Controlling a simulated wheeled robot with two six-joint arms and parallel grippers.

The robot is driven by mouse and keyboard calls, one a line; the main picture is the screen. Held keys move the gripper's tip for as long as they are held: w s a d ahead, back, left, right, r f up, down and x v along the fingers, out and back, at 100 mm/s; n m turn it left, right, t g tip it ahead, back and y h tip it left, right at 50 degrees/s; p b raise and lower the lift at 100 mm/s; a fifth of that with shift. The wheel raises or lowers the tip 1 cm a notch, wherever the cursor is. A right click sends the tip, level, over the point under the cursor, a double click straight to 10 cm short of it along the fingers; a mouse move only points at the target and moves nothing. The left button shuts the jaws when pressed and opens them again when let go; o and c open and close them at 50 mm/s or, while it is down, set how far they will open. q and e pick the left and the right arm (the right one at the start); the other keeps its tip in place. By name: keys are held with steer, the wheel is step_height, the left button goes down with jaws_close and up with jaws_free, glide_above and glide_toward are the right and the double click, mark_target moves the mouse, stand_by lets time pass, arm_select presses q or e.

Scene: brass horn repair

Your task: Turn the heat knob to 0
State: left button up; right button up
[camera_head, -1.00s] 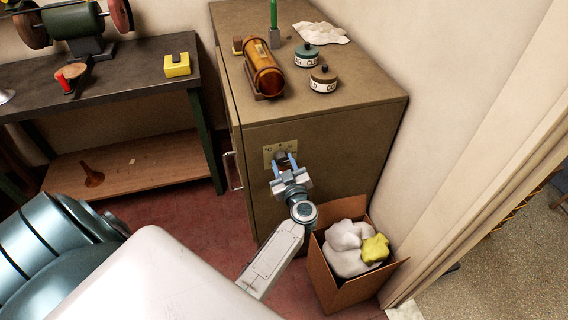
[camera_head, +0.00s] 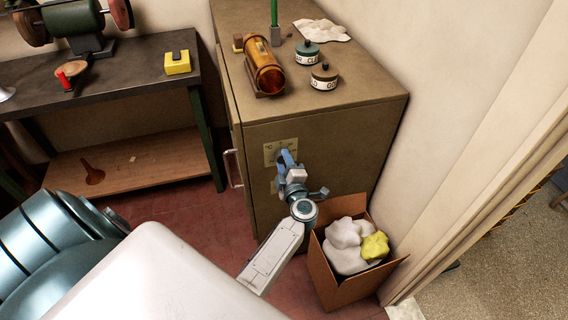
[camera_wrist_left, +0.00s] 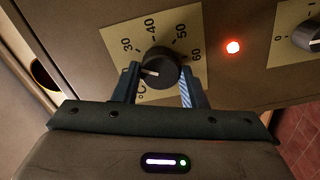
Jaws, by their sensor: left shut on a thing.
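A black round knob (camera_wrist_left: 160,66) sits on a cream dial plate marked 30, 40, 50, 60 and °C. Its white pointer line points left in the left wrist view, below the 30 mark. My left gripper (camera_wrist_left: 160,88) has one finger on each side of this knob and is shut on it. In the head view my left gripper (camera_head: 287,160) is at the dial plate (camera_head: 270,152) on the cabinet front, partly covering it; the knob is hidden there. A second knob (camera_wrist_left: 306,37), with 0 and 1 marks, is cut off at the right edge. My right gripper is not in view.
A red lamp (camera_wrist_left: 233,47) glows between the two plates. The cabinet (camera_head: 340,145) carries an amber cylinder (camera_head: 265,68) and two labelled jars on top. An open cardboard box (camera_head: 333,285) with rags stands close to my left arm. A workbench (camera_head: 110,90) is at left.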

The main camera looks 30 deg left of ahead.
arm_select(q)
steer(key=n+b, duration=0.2)
steer(key=n, duration=0.3)
steer(key=shift+n, duration=0.4)
steer(key=shift+w, duration=0.1)
stand_by(0.3)
steer(key=o, duration=1)
